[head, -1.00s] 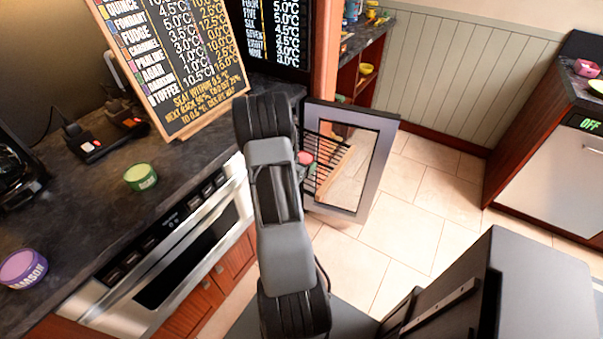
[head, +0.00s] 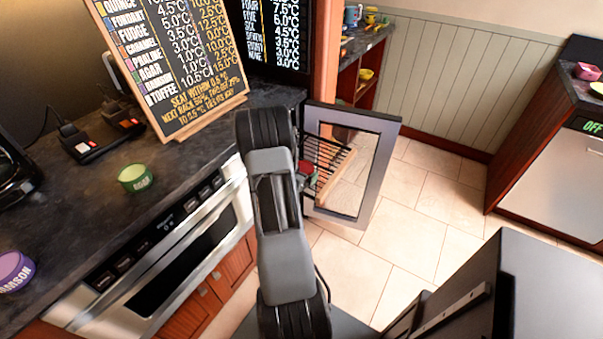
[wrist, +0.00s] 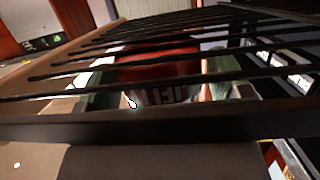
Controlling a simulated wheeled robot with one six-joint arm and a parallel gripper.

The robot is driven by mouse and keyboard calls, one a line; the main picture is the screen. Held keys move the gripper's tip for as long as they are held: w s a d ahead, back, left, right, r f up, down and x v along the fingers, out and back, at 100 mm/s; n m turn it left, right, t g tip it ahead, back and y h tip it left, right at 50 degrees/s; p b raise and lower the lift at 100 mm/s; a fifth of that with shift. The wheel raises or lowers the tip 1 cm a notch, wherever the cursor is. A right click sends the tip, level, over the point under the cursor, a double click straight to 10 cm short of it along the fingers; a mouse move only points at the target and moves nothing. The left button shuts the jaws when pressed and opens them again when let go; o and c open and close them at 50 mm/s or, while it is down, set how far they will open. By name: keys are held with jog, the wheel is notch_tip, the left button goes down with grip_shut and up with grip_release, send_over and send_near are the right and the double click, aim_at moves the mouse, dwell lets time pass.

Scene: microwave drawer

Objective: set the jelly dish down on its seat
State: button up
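The jelly dish is red with white lettering, partly readable, and shows in the wrist view (wrist: 160,72) behind dark rack bars. In the head view a small red part of it (head: 304,168) shows at the right edge of my arm. The black wire rack (head: 326,156) has a pale wooden front strip and lies beside the dish. My gripper (wrist: 160,88) has greenish-grey fingers on both sides of the dish and appears closed on it. My arm hides most of the gripper in the head view. The dish's underside and its seat are hidden.
A grey-framed glass door (head: 378,165) stands open right of the rack. A green tub (head: 136,178) and a purple tub (head: 14,270) stand on the dark left counter (head: 75,205). A chalkboard (head: 185,65) leans at the back. Tiled floor (head: 420,225) is clear on the right.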

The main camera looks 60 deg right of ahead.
jog(key=shift+o, duration=0.3)
jog(key=shift+r, duration=0.25)
jog(key=v, duration=1.2)
jog(key=shift+p, duration=0.3)
